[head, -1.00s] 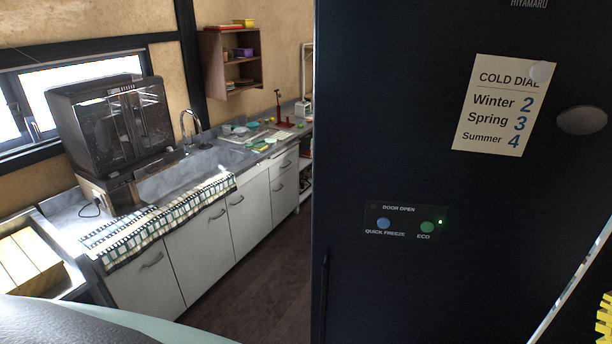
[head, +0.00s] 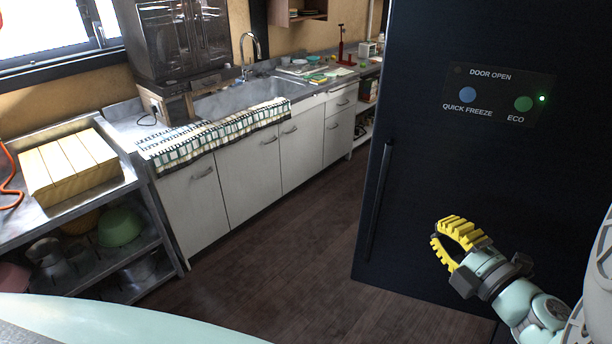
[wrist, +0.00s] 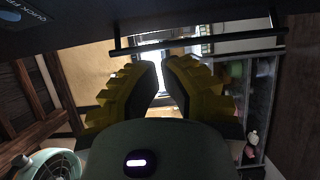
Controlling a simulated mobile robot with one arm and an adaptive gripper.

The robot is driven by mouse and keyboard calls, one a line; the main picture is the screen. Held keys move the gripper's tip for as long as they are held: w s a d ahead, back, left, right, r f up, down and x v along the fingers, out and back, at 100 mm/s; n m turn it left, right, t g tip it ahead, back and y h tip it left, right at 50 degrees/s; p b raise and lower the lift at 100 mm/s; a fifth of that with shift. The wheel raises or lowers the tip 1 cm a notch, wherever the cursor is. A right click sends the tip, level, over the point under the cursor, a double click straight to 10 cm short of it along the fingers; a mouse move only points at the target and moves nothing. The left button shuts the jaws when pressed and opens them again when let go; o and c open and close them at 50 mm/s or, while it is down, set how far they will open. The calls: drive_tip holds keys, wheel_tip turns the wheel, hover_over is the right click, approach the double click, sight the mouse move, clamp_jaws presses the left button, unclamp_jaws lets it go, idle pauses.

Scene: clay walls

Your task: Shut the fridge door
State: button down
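The fridge door (head: 420,170) is a tall dark navy panel at the right of the head view. A slim dark vertical handle (head: 379,200) runs near its left edge. A control panel (head: 500,92) on it reads DOOR OPEN, QUICK FREEZE and ECO, with a green light lit by ECO. The fridge body and the door's opening angle cannot be made out. My gripper (head: 436,234) has yellow ribbed fingers, partly open and empty, in front of the door and right of the handle. In the wrist view the handle (wrist: 200,42) crosses beyond the fingertips (wrist: 160,64).
A counter with a sink (head: 240,100) and white cabinets (head: 250,165) lines the back left. A metal shelf unit (head: 150,225) with wooden blocks and bowls stands at the left. The dark wooden floor (head: 290,270) between these and the door is clear.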

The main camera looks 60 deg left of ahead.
drive_tip(key=p, duration=0.4)
approach(403, 181)
drive_tip(key=s+a, duration=0.1)
drive_tip(key=a, duration=0.4)
drive_tip(key=shift+w+a+r, duration=0.2)
drive_tip(key=shift+w+a, duration=0.4)
drive_tip(key=shift+w, duration=0.45)
drive_tip(key=shift+a+f, duration=0.1)
drive_tip(key=shift+a, duration=0.05)
